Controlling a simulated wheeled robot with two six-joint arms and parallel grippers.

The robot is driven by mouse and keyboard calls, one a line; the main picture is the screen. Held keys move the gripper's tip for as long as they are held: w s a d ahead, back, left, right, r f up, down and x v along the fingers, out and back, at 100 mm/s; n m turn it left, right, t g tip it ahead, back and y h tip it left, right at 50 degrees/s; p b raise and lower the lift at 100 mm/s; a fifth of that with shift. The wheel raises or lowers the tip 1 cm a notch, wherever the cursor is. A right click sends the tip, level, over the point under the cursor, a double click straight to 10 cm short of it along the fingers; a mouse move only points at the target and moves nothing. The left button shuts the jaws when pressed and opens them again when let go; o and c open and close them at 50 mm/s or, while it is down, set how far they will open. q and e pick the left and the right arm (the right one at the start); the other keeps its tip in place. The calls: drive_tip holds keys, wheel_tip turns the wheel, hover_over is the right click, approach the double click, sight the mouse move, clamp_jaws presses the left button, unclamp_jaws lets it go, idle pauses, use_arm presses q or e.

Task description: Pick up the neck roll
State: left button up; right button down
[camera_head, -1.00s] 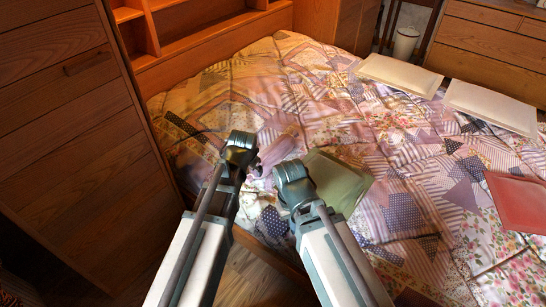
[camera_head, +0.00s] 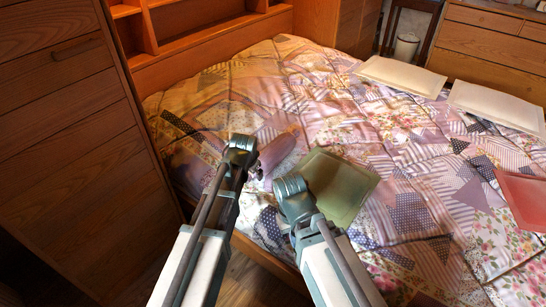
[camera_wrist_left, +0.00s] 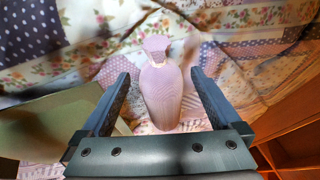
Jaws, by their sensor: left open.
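The neck roll (camera_head: 278,152) is a pinkish-mauve roll with a pinched, flared end. It lies on the patchwork quilt near the bed's near-left part. My left gripper (camera_head: 257,167) is right beside its near end in the head view, with the fingers small and partly hidden. In the left wrist view the open fingers (camera_wrist_left: 161,76) stand on either side of the neck roll (camera_wrist_left: 161,95), with gaps on both sides. My right arm's end (camera_head: 291,190) is to the right, over the near edge of a green cushion; its fingers cannot be made out.
The green cushion (camera_head: 340,186) lies just right of the neck roll. A red cushion (camera_head: 526,198) is at the right, and two pale cushions (camera_head: 400,76) (camera_head: 497,104) lie farther back. A wooden cabinet (camera_head: 75,150) rises close on the left. The middle of the quilt is clear.

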sight(251, 174)
use_arm(q)
drive_tip(key=b+x, duration=0.4)
drive_tip(key=x, duration=0.1)
drive_tip(key=shift+s+f, duration=0.1)
drive_tip(key=shift+f, duration=0.1)
drive_tip(key=shift+r, duration=0.1)
clamp_jaws()
drive_tip(key=shift+r, duration=0.2)
